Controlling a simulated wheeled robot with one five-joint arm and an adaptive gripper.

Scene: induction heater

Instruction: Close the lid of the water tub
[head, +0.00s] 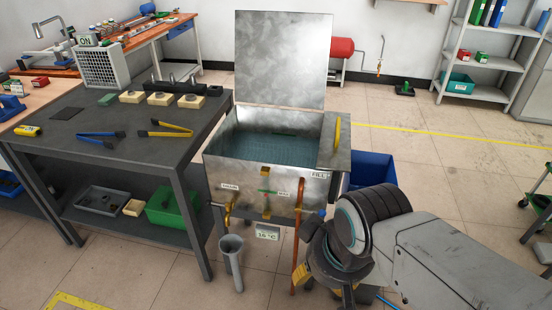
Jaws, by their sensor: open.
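The water tub (255,179) is a metal box on legs with bluish water inside, in the middle of the head view. Its metal lid (282,60) stands upright at the tub's back edge, so the tub is open. A yellow handle (337,135) shows at the tub's right side. My gripper (323,283) is low in front of the tub's right corner, below the rim and well away from the lid. It is open and partly hidden by my arm; I see nothing held in it.
A dark workbench (100,160) with yellow-handled tongs stands close on the left. A copper pipe (298,235) and a grey funnel-like cup (231,255) are at the tub's front. A blue bin (373,168) stands on the right.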

